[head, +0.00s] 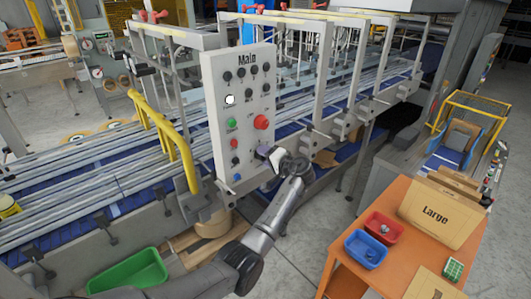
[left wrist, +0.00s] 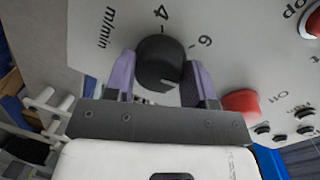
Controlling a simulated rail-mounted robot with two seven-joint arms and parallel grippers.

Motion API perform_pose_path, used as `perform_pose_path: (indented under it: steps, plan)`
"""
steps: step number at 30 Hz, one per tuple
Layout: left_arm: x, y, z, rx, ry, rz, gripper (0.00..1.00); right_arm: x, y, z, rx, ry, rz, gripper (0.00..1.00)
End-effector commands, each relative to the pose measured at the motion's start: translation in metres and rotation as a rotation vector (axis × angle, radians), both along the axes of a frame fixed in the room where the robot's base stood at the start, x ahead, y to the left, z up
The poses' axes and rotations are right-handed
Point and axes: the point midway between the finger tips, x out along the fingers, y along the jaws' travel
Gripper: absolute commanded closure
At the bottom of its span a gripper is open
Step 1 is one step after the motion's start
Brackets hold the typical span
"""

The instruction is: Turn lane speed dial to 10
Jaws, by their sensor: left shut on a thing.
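The speed dial (left wrist: 160,62) is a round black knob on the light grey panel, with "4", "6" and "m/min" printed beside it in the left wrist view. A small pale mark shows on the knob's near edge; the exact setting cannot be told. My left gripper (left wrist: 160,82) is shut on the dial, with one purple-grey finger on each side. In the head view my left gripper (head: 266,152) is at the lower right of the "Main" control panel (head: 219,90) and hides the dial. My right gripper is not in view.
A red button (head: 261,122) sits above my gripper on the panel; a red knob (left wrist: 241,102) is close to one finger. A yellow rail (head: 165,135) stands left of the panel. An orange table (head: 345,265) with bins and cartons stands at the right.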

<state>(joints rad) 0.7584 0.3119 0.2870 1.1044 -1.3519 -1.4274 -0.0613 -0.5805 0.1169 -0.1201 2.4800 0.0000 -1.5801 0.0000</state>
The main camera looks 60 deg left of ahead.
Motion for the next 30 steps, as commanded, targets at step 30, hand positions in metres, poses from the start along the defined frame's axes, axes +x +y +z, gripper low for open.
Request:
perform_pose_path:
  steps: [30]
  plan:
    - [0.002,0.000,0.002,-0.148,0.928,0.000,0.74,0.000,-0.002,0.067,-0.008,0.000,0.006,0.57]
